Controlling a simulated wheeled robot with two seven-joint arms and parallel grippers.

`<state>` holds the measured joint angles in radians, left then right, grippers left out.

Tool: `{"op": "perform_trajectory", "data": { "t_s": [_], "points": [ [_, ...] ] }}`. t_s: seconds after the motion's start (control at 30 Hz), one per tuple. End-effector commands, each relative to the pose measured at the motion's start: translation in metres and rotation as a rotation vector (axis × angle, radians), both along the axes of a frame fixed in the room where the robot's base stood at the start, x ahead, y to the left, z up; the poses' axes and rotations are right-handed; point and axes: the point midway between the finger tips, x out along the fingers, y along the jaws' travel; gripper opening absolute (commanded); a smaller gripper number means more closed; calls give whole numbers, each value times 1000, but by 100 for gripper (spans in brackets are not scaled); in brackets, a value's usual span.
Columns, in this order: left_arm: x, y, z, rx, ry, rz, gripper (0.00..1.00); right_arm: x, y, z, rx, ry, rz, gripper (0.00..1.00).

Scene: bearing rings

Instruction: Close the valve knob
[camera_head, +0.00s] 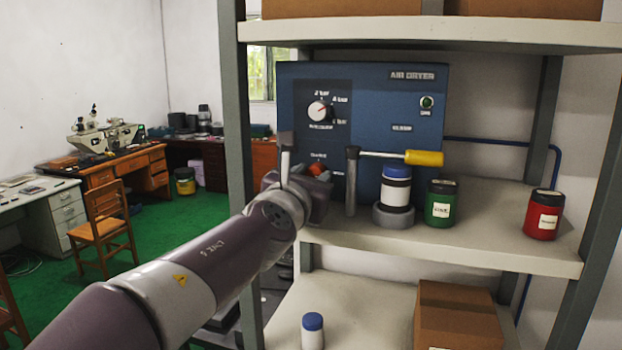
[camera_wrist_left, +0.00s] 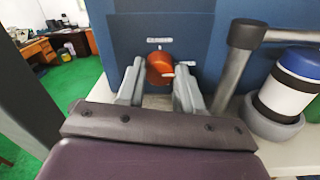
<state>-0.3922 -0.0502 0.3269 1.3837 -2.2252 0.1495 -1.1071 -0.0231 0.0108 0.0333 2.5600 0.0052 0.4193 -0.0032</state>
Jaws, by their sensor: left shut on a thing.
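The valve knob (camera_head: 317,169) is round and orange-red, low on the front of the blue air dryer panel (camera_head: 365,85). In the left wrist view the knob (camera_wrist_left: 160,65) sits between the two grey fingers of my left gripper (camera_wrist_left: 160,76). The left gripper is shut on the knob, one finger on each side. In the head view my left gripper (camera_head: 305,172) is at the panel and partly covers the knob and its markings. My right gripper is not in view.
Right of the gripper stands a grey post (camera_head: 351,180) with a yellow-handled bar (camera_head: 424,158). Beyond it are a blue-capped jar (camera_head: 396,187), a green jar (camera_head: 440,203) and a red jar (camera_head: 543,214). A shelf upright (camera_head: 236,120) stands left of the panel.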

Motion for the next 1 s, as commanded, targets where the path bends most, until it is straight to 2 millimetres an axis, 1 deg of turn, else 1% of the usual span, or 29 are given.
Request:
{"op": "perform_trajectory", "data": {
  "t_s": [0.17,0.37,0.57,1.0],
  "points": [
    [0,0,-2,-22,10,0,6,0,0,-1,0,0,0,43],
    [1,0,-3,-109,40,0,6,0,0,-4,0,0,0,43],
    [1,0,-4,-266,92,-1,6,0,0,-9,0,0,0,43],
    [1,1,-4,-664,222,0,6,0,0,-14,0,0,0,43]
  ]
}}
